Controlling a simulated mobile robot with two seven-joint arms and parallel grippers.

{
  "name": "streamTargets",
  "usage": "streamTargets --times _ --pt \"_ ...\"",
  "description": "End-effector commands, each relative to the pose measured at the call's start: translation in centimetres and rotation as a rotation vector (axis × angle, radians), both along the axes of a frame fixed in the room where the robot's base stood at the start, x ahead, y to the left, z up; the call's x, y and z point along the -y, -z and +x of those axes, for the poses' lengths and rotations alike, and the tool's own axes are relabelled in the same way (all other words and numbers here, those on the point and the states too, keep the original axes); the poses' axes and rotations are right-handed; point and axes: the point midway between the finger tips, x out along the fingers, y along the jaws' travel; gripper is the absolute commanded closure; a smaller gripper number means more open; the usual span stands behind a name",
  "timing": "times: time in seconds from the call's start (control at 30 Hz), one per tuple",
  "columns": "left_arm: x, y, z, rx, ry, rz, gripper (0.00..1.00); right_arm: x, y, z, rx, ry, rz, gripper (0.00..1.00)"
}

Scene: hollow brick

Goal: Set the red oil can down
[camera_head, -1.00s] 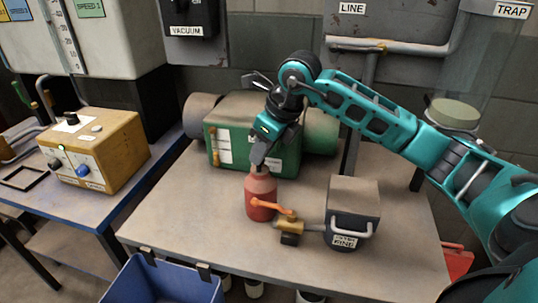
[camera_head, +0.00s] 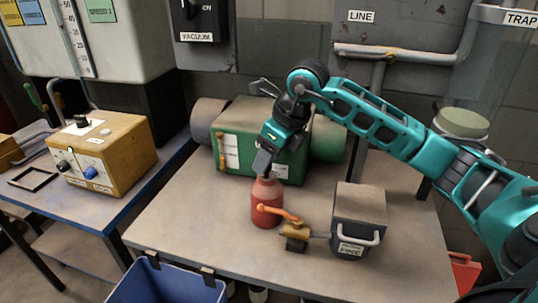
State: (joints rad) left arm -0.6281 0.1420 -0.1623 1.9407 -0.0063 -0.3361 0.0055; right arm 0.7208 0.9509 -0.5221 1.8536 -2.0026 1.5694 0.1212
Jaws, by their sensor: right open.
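The red oil can (camera_head: 266,203) stands upright on the grey table (camera_head: 190,225), left of the brass valve with an orange lever (camera_head: 293,230). The lever overlaps the can's lower right side in the picture. My right gripper (camera_head: 262,168) points down at the top of the can, with its fingertips at the can's neck. It is open; the exact gap around the neck is too small to make out. My left gripper is not in view.
A dark box with a handle (camera_head: 358,222) stands right of the valve. A green machine (camera_head: 240,140) stands behind the can. A blue bin (camera_head: 165,283) hangs at the table's front edge. The table's left front is clear.

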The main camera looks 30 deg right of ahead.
Motion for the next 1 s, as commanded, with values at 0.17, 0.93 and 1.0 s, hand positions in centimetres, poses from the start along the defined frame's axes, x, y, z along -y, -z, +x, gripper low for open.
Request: streamTargets --times 0.17,0.93,1.0 --pt "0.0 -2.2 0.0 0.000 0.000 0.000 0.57 0.6 -3.2 -0.9 0.002 0.002 -0.003 0.50" --pt "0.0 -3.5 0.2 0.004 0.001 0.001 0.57 2.0 -11.1 -4.1 0.001 0.000 0.000 0.50" --pt "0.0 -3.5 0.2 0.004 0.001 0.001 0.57 2.0 -11.1 -4.1 0.001 0.000 0.000 0.50"
